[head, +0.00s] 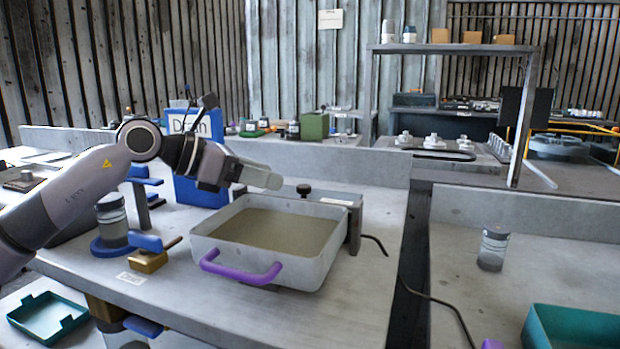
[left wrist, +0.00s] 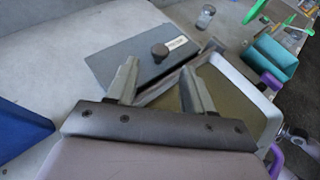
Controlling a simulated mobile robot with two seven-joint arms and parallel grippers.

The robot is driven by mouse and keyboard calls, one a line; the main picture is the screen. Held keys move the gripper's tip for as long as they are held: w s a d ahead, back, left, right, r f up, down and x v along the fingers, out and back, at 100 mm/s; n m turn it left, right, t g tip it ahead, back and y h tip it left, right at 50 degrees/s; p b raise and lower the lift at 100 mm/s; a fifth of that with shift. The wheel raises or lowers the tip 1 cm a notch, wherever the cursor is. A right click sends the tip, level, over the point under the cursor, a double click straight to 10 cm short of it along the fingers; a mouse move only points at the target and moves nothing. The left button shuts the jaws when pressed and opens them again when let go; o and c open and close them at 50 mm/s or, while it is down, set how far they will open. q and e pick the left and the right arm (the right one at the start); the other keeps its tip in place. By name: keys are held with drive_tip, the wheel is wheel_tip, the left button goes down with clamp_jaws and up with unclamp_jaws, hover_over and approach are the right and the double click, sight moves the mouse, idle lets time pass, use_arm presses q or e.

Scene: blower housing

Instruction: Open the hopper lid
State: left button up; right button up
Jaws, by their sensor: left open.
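A flat grey panel (left wrist: 125,58) with a round black knob (left wrist: 160,50) and a white label lies level behind the white tray; it looks like the hopper lid, lying closed. In the head view the knob (head: 304,190) stands up behind the tray's back rim, and the tray hides much of the panel. My left gripper (head: 262,179) is open and empty, above the back left of the tray and left of the knob. In the left wrist view its two fingers (left wrist: 162,84) point towards the panel, with the knob beyond them. They appear apart from it.
The white tray (head: 312,272) with a purple handle (head: 240,272) holds a sand-coloured fill. A blue sign stand (head: 203,192), a jar (head: 112,222) and a blue-handled valve (head: 150,244) stand to the left. A cable runs off right. The bench front right of the tray is clear.

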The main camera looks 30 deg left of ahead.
sight(303, 185)
use_arm(q)
drive_tip(key=shift+p+x, duration=0.65)
drive_tip(key=shift+x, duration=2.85)
clamp_jaws()
